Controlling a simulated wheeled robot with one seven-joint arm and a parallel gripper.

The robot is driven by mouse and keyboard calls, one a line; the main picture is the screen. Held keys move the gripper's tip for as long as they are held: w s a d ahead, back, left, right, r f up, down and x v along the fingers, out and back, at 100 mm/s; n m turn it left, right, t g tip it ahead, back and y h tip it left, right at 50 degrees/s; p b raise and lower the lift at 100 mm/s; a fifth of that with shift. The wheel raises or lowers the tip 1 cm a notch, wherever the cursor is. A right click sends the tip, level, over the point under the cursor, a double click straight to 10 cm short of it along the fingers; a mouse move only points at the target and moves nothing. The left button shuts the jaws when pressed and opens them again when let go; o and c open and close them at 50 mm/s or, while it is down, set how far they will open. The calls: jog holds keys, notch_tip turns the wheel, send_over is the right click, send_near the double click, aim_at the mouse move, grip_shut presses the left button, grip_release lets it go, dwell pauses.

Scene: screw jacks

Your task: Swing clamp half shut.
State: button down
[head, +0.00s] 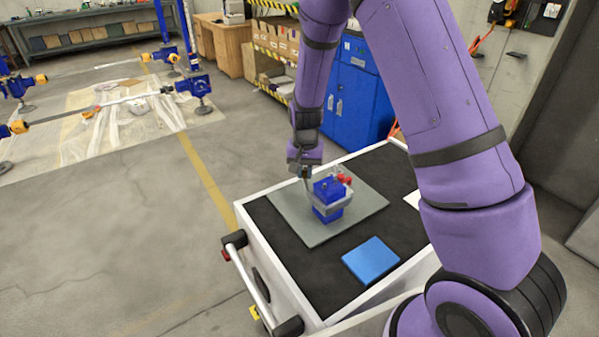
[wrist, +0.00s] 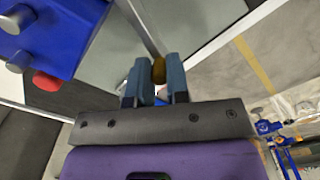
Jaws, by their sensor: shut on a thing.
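A blue block-shaped fixture (head: 328,190) with a grey band around it and red parts at its upper right stands on a grey mat (head: 290,222). In the wrist view, the blue block (wrist: 60,35) fills the upper left, with grey metal knobs and a red piece (wrist: 45,80). My gripper (head: 306,177) is just left of and behind the block. In the wrist view, my gripper (wrist: 157,74) is shut on a brownish knob (wrist: 158,68) by the end of a grey bar (wrist: 142,25), apparently the clamp arm. The bar's other end is out of view, so its swing angle is unclear.
The mat lies on a white-edged cart with a black top (head: 270,220). A light blue flat pad (head: 370,260) lies nearer on the cart, clear of the fixture. A handle rail (head: 250,285) runs along the cart's left side. Blue cabinets (head: 357,95) stand behind.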

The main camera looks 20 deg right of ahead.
jog(key=shift+s+d+m, duration=0.4)
jog(key=shift+d+m, duration=0.2)
jog(key=shift+m, duration=0.85)
jog(key=shift+s+d+m, duration=0.45)
jog(key=shift+d+m, duration=0.2)
jog(key=shift+m, duration=0.85)
jog(key=shift+s+d+m, duration=0.4)
jog(key=shift+d+m, duration=0.2)
jog(key=shift+m, duration=0.85)
jog(key=c, duration=1.1)
grip_release()
jog(key=shift+s, duration=0.1)
